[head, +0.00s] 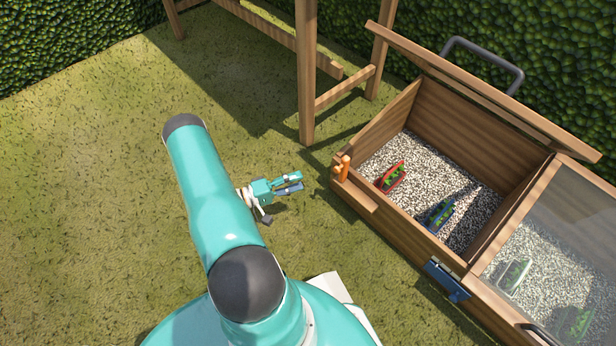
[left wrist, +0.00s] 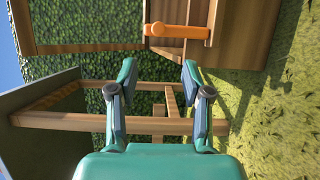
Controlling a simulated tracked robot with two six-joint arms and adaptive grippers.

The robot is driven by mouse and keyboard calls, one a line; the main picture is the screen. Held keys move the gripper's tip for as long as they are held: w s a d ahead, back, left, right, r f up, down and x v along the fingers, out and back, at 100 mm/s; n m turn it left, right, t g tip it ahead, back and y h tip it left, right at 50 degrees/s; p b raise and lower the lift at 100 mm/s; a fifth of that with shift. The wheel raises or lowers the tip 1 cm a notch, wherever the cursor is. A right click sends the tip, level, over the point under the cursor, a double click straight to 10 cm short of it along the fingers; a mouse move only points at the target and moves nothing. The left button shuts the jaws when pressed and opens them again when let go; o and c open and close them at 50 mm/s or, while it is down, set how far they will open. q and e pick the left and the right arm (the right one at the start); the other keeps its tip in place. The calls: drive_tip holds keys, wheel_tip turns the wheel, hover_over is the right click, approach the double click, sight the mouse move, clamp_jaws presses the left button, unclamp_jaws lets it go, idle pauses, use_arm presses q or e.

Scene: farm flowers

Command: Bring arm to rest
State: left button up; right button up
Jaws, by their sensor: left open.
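My left gripper (head: 290,184) is teal and dark blue. In the head view it hangs over the grass, just left of the wooden box, and is apart from it. In the left wrist view my left gripper (left wrist: 160,100) has its two fingers spread, with nothing between them. My teal left arm stretches up through the lower middle of the head view. My right gripper is in neither view.
A wooden box (head: 360,205) with gravel holds a red-rimmed (head: 391,178) and a blue-rimmed (head: 438,215) planter. An orange handle (head: 345,168) sits on its near left corner. Its right half has a glass lid (head: 570,230). A wooden table frame (head: 307,70) stands behind. Grass (head: 80,200) at left is clear.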

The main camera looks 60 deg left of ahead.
use_arm(q)
drive_tip(key=shift+s, duration=0.35)
